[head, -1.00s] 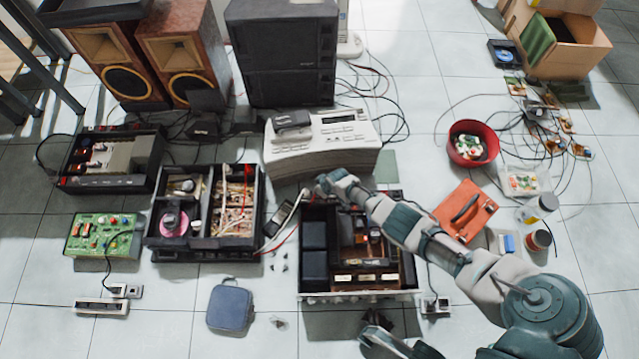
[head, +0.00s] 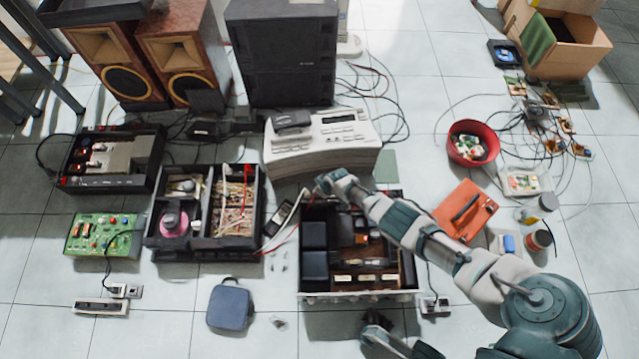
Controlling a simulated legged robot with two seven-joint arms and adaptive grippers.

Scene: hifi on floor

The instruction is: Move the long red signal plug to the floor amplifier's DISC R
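The open floor amplifier (head: 312,297) sits in the middle, a silver-edged chassis with dark blocks and brown boards inside. My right arm crosses over its right part from the lower right. My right gripper (head: 328,184) is at the amplifier's back edge, near its back left corner; whether its fingers are open or closed is too small to tell. A thin red lead (head: 281,243) runs along the amplifier's left side toward that corner. The long red plug itself and the DISC R socket cannot be made out; the gripper and the back edge may hide them. No arm comes in from the left.
A white desktop machine (head: 320,150) stands just behind the gripper. A dark meter (head: 279,218) lies left of the amplifier, beside a divided black box (head: 205,243). An orange case (head: 466,208) lies to the right.

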